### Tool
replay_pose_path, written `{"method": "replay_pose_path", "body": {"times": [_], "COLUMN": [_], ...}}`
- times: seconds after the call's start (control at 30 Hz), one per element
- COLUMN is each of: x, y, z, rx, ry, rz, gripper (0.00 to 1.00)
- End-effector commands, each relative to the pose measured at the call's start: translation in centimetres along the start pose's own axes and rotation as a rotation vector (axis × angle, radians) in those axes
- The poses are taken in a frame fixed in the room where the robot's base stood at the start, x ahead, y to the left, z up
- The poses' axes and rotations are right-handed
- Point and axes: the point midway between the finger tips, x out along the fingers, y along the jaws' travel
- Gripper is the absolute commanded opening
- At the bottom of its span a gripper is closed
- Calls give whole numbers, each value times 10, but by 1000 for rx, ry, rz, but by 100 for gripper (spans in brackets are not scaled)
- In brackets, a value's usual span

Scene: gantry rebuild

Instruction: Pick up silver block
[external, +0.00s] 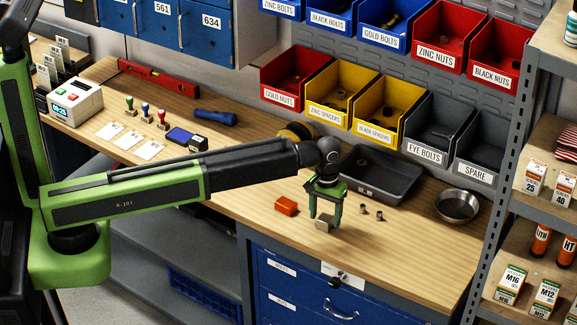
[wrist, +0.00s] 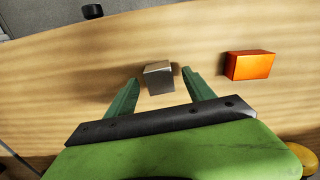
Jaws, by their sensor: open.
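The silver block (external: 324,223) is a small grey metal cube on the wooden workbench, near its front edge. My gripper (external: 326,217) is directly over it in the external view, pointing down with its green fingers open. In the wrist view the silver block (wrist: 158,77) lies just beyond and between the tips of my open gripper (wrist: 161,82), with a gap to each finger. I cannot tell exactly how far the fingertips are above the bench. Nothing is held.
An orange block (external: 286,206) lies left of my gripper; it also shows at right in the wrist view (wrist: 250,65). Small metal pieces (external: 371,212) stand to the right, near a round metal bowl (external: 457,206). A dark tray (external: 375,174) sits behind. Bare bench (external: 420,245) lies at front right.

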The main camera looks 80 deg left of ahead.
Motion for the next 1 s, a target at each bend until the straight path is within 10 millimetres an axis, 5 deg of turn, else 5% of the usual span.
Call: {"method": "replay_pose_path", "body": {"times": [0.07, 0.3, 0.77, 1.0], "x": [20, 17, 17, 17], "y": [0, 0, 0, 0], "z": [0, 0, 0, 0], "rx": [0, 0, 0, 0], "ry": [0, 0, 0, 0], "rz": [0, 0, 0, 0], "gripper": [62, 62, 3, 0]}}
